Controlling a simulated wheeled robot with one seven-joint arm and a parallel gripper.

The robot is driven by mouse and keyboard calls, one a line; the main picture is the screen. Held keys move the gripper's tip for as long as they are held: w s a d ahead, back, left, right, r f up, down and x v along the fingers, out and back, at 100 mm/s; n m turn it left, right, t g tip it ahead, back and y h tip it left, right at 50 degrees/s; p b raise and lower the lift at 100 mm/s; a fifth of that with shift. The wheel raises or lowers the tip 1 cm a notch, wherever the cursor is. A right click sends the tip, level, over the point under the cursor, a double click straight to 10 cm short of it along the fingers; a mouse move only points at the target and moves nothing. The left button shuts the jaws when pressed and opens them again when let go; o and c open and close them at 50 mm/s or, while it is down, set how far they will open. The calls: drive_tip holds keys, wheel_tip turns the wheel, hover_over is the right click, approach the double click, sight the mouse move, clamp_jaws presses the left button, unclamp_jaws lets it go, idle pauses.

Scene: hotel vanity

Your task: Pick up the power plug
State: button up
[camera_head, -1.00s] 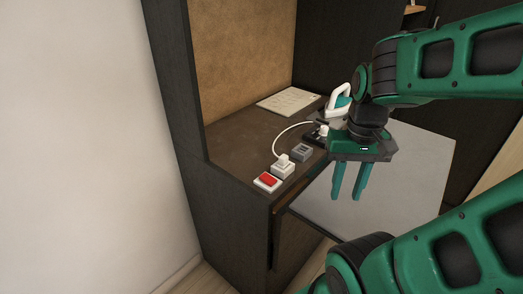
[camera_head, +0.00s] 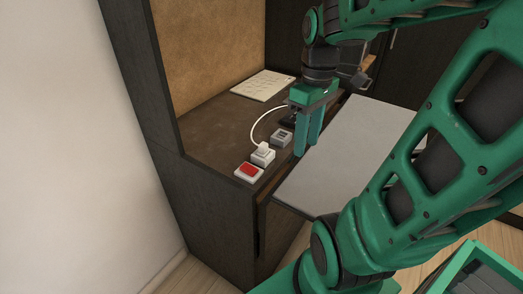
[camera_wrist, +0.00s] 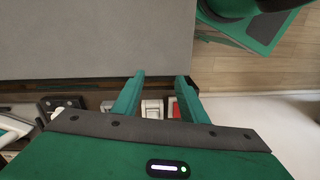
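The white power plug (camera_head: 263,147) stands in a white socket block (camera_head: 264,158) near the counter's front edge. A white cable (camera_head: 254,127) arcs from it back toward a dark block, partly hidden behind my gripper. My gripper (camera_head: 307,148) points down, open and empty, to the right of the plug and apart from it. In the wrist view my gripper (camera_wrist: 161,78) shows a clear gap between its fingers. A white block (camera_wrist: 152,108) shows between the fingers there; I cannot tell the plug from its socket in that view.
A red switch (camera_head: 249,170) on a white base is left of the plug, and a grey socket block (camera_head: 281,137) is right of it. A paper sheet (camera_head: 263,84) lies at the back. A grey panel (camera_head: 335,160) extends in front of the counter.

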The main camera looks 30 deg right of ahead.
drive_tip(key=w+r+n+y, duration=0.1)
drive_tip(key=w+r+n, duration=0.1)
drive_tip(key=w+n, duration=0.6)
drive_tip(key=n+y, duration=0.2)
drive_tip(key=n, duration=1)
approach(263, 143)
drive_tip(key=f, duration=0.3)
drive_tip(key=shift+s+a+f+g, duration=0.15)
drive_tip(key=shift+a+f+g, duration=0.15)
drive_tip(key=shift+f+g, duration=0.1)
drive_tip(key=x, duration=0.4)
drive_tip(key=shift+a+r, duration=0.1)
drive_tip(key=shift+a, duration=0.25)
drive_tip(key=shift+a+f, duration=0.15)
drive_tip(key=shift+f, duration=0.4)
clamp_jaws()
